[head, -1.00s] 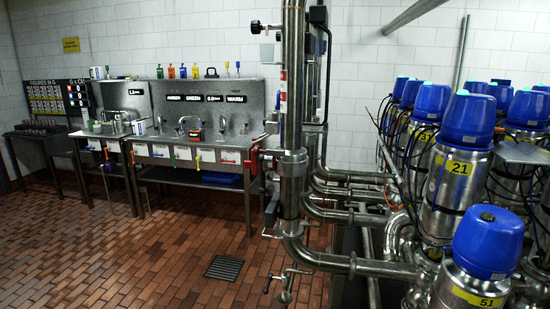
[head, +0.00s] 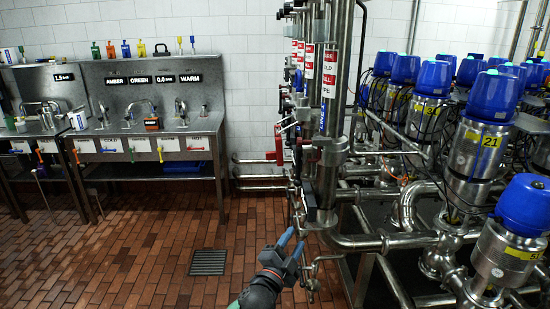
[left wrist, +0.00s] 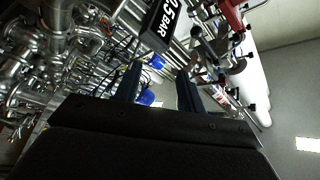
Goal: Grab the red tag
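I cannot pick out a red tag for certain. A red valve part (head: 278,145) sits left of the steel pipes in the head view, and a red part also shows at the top of the left wrist view (left wrist: 232,14). Red-and-white labels (head: 330,75) are on the upright pipes. My left gripper (head: 290,247) is low in front of the pipes, below and apart from the red valve part. In the left wrist view its two fingers (left wrist: 158,88) stand apart with nothing held between them. My right gripper is not in view.
Steel pipes and a black "0.5 BAR" plate (left wrist: 161,26) are close to my left gripper. Blue-topped valves (head: 488,95) crowd the right. Sinks (head: 150,125) with several bottles above stand at the left. The tiled floor (head: 140,255) is clear around a drain grate (head: 208,262).

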